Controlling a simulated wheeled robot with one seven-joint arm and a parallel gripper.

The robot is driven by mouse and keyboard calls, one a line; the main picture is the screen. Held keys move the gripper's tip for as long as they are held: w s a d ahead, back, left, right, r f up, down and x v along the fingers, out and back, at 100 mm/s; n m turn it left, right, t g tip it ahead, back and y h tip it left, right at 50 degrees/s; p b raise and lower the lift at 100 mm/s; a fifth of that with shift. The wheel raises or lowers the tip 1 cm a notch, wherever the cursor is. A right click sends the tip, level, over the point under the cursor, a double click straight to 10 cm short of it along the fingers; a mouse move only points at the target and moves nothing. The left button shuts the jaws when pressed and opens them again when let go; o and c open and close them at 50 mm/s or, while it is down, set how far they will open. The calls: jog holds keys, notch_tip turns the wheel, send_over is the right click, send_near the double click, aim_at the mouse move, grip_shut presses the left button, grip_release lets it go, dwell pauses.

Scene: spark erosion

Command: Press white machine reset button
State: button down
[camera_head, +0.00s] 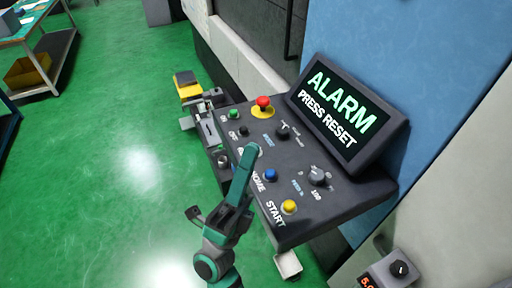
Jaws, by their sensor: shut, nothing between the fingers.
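The dark control panel (305,213) slopes out from the machine, with a screen (343,111) reading "ALARM PRESS RESET". I see no white button on it; the panel around my fingertips is partly covered by my gripper, which may hide it. I cannot tell whether the tip touches the panel. A blue button (270,174) is labelled "HOME" and a yellow button (289,207) "START".
A red emergency stop (263,102) on a yellow base, a green button (234,114), a black button (243,130), a selector (283,131) and a grey dial (319,176) share the panel. A small knob box (399,268) stands lower right. The green floor to the left is open.

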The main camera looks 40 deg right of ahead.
jog(key=s+d+r+m+g+y, duration=0.1)
jog(key=d+r+m+g+y, duration=0.1)
jog(key=d+m+g+y, duration=1.5)
jog(key=w+a+f+m+t+y, duration=0.1)
jog(key=w+a+f+m+t, duration=0.1)
jog(key=w+t, duration=0.4)
jog(key=w+a+f+m+t+y, duration=0.2)
jog(key=w+a+m+t, duration=0.2)
jog(key=w+t, duration=0.2)
jog(key=shift+w+a, duration=0.25)
jog(key=shift+w, duration=0.6)
jog(key=shift+f, duration=0.1)
jog(key=shift+f, duration=4.25)
jog(key=shift+f, duration=0.2)
jog(key=shift+f, duration=0.25)
